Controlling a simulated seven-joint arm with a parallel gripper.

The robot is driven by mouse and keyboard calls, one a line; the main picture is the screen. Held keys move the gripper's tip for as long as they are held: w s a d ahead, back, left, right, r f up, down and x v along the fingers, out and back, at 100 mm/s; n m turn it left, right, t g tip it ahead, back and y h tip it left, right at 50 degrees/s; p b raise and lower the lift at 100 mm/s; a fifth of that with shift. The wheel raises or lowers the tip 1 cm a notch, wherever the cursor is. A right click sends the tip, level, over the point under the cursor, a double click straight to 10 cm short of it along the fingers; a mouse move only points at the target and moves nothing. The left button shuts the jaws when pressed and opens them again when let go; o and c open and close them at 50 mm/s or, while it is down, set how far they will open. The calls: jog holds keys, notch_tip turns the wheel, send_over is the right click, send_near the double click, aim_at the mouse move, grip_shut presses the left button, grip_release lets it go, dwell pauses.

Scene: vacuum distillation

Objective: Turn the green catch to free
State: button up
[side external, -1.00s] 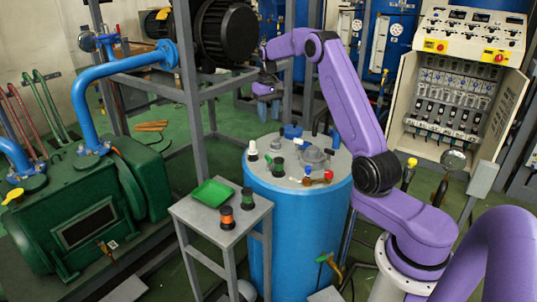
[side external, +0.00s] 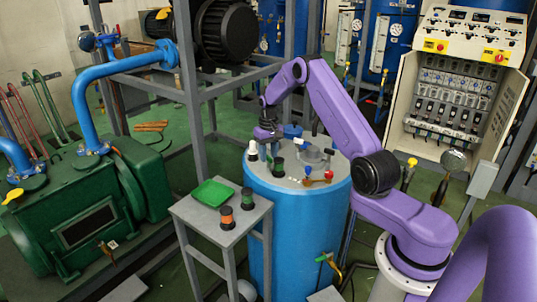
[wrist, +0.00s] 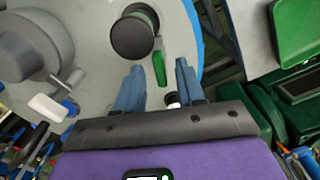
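The green catch (wrist: 159,68) shows in the wrist view as a small upright green bar on the grey top of the blue drum. It lies just beyond my fingertips, roughly in line with the gap between them. My gripper (wrist: 158,75) is open, with two blue-grey fingers apart and nothing held. In the side view my gripper (side external: 267,142) is low over the drum top (side external: 318,178), pointing down. I cannot make out the catch clearly in that view, and cannot tell whether a finger touches it.
A dark round cap (wrist: 135,33) stands close to the catch. A white-topped black knob (side external: 252,150) and valves with blue and red knobs (side external: 328,174) stand on the drum. A small table (side external: 205,222) holds a green tray (side external: 212,193) and two spools.

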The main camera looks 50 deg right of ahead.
jog(key=shift+f, duration=0.15)
jog(key=shift+c, duration=0.3)
grip_shut()
jog(key=shift+m, duration=0.3)
jog(key=m, duration=0.6)
jog(key=shift+m, duration=0.3)
jog(key=m, duration=0.6)
